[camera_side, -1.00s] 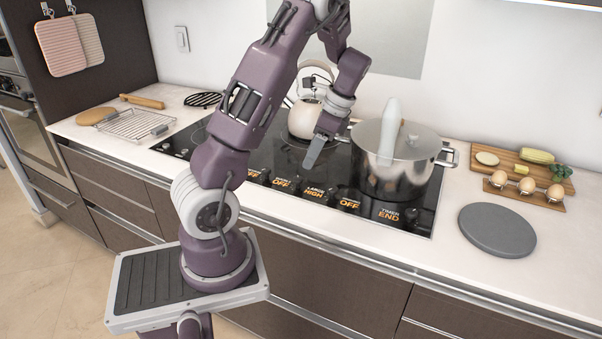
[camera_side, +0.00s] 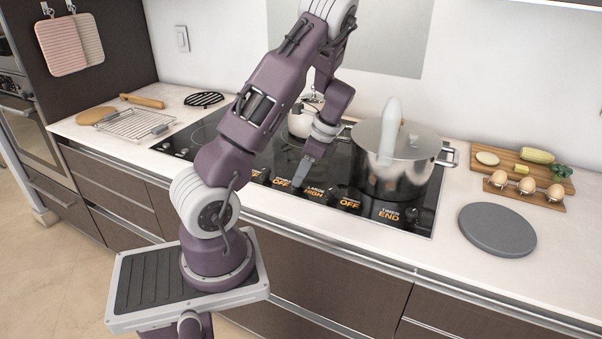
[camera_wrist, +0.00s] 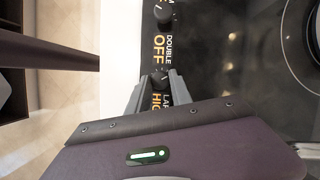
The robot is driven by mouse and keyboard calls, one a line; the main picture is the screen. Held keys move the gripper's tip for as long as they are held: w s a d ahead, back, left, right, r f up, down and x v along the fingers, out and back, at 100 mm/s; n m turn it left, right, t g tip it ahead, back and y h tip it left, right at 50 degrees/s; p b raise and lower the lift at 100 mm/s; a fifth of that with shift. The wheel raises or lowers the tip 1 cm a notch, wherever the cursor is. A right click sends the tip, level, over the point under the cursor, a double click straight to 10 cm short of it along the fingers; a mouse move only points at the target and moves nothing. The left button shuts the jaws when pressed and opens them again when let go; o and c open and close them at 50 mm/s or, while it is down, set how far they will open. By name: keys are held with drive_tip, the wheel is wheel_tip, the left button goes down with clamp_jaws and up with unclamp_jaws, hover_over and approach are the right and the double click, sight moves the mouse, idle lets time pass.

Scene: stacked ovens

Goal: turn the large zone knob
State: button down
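The black control panel on the front of the cooktop carries orange labels. The LARGE label (camera_side: 314,193) reads HIGH. In the wrist view a small dark knob (camera_wrist: 160,79), between the DOUBLE label (camera_wrist: 148,45) and the LARGE label (camera_wrist: 161,100), sits at the tips of my gripper (camera_wrist: 158,80). My gripper's fingers are apart, one on each side of this knob; I cannot tell whether they touch it. In the side view my gripper (camera_side: 300,181) points down at the panel, left of the LARGE label, and hides the knob there.
A steel pot (camera_side: 393,178) with a lid stands on the cooktop right of my gripper. A kettle (camera_side: 300,124) stands behind my arm. A board with several eggs (camera_side: 526,187) and a grey round plate (camera_side: 497,230) lie to the right.

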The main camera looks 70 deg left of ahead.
idle(0.3)
drive_tip(key=n, duration=0.2)
drive_tip(key=n+h, duration=0.1)
drive_tip(key=n, duration=0.1)
drive_tip(key=n+h, duration=0.1)
drive_tip(key=shift+a+n+g, duration=0.25)
drive_tip(key=shift+n+g, duration=0.05)
drive_tip(key=shift+n, duration=0.1)
drive_tip(key=n+h, duration=0.1)
drive_tip(key=n, duration=0.2)
drive_tip(key=n+h, duration=0.1)
drive_tip(key=n, duration=0.2)
drive_tip(key=shift+a, duration=0.2)
drive_tip(key=n+t+h, duration=0.1)
drive_tip(key=n, duration=0.2)
drive_tip(key=n+t+h, duration=0.1)
drive_tip(key=n, duration=0.2)
drive_tip(key=shift+s+a+n, duration=0.15)
drive_tip(key=shift+n, duration=0.25)
drive_tip(key=n+t, duration=0.1)
drive_tip(key=n, duration=0.1)
drive_tip(key=n+t, duration=0.1)
drive_tip(key=n, duration=0.2)
drive_tip(key=shift+s+h, duration=0.2)
drive_tip(key=shift+h, duration=0.1)
drive_tip(key=shift+n, duration=0.3)
drive_tip(key=c, duration=1.2)
unclamp_jaws()
drive_tip(key=shift+o, duration=0.2)
